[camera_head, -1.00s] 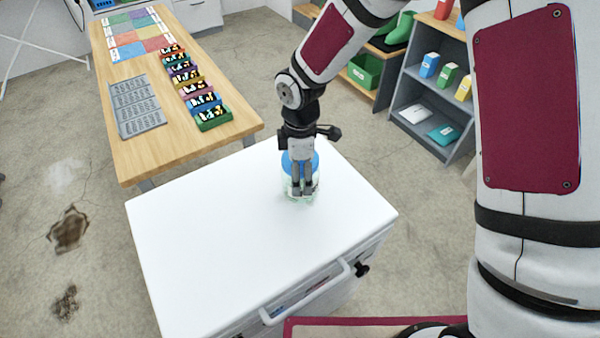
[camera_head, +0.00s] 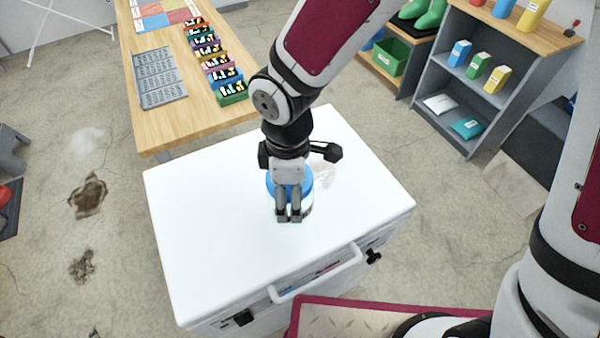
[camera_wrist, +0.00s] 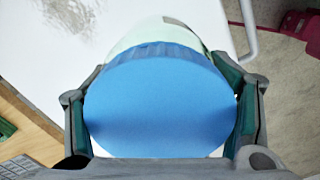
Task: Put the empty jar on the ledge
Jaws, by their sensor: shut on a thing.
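The jar has a blue lid (camera_head: 306,183) and a pale, clear body. My gripper (camera_head: 289,216) is shut around it over the white chest top (camera_head: 215,225). In the wrist view the blue lid (camera_wrist: 160,105) fills the middle, with a finger against each side, and part of the pale greenish body (camera_wrist: 150,35) shows beyond it. My gripper hides much of the jar in the head view. I cannot tell whether its base touches the chest. I cannot tell which surface is the ledge.
A wooden table (camera_head: 165,125) with a grey tray (camera_head: 160,80) and several coloured bins stands behind left. A grey shelf unit (camera_head: 495,105) with boxes stands at the back right. The chest has a front handle (camera_head: 318,278).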

